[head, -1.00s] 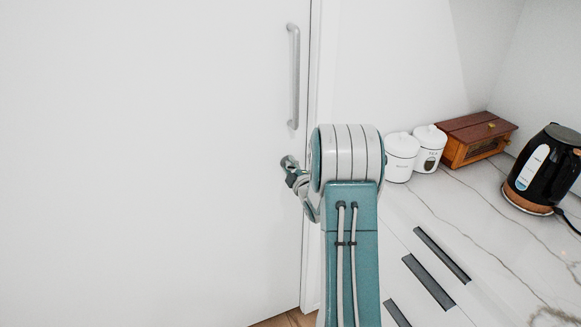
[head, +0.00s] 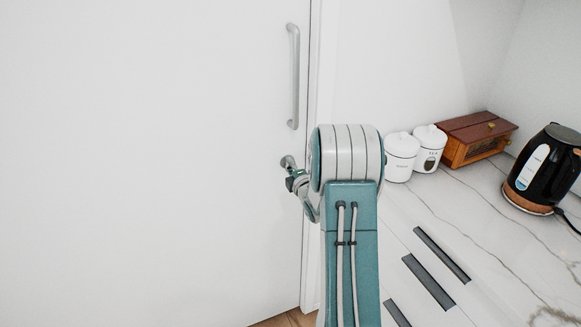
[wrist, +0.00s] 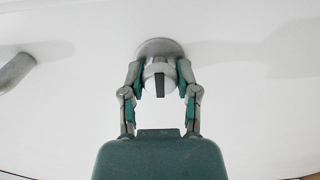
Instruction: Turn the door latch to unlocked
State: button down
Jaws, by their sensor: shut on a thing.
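The white door (head: 150,160) fills the left of the head view and looks closed against its frame. The door latch (wrist: 160,72) is a round silver knob with a dark bar, on a round plate, in the middle of the wrist view. In the head view the latch (head: 287,162) shows at the door's right edge, below the handle, partly hidden by my gripper (head: 294,178). In the wrist view my gripper (wrist: 160,78) has one finger on each side of the latch and is shut on it. The bar looks nearly in line with my gripper's long axis.
A silver bar handle (head: 295,76) stands above the latch; its end (wrist: 15,72) shows in the wrist view. At right, a marble counter (head: 465,210) holds two white canisters (head: 401,160), a wooden box (head: 475,146) and a black kettle (head: 545,175).

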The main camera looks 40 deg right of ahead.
jog(key=shift+a+f, duration=0.15)
jog(key=shift+f, duration=0.1)
jog(key=shift+c, duration=1.7)
grip_release()
jog(key=shift+w, duration=0.1)
jog(key=shift+r, duration=0.1)
jog(key=shift+s, duration=0.2)
jog(key=v, duration=1.1)
jog(key=shift+s, duration=0.25)
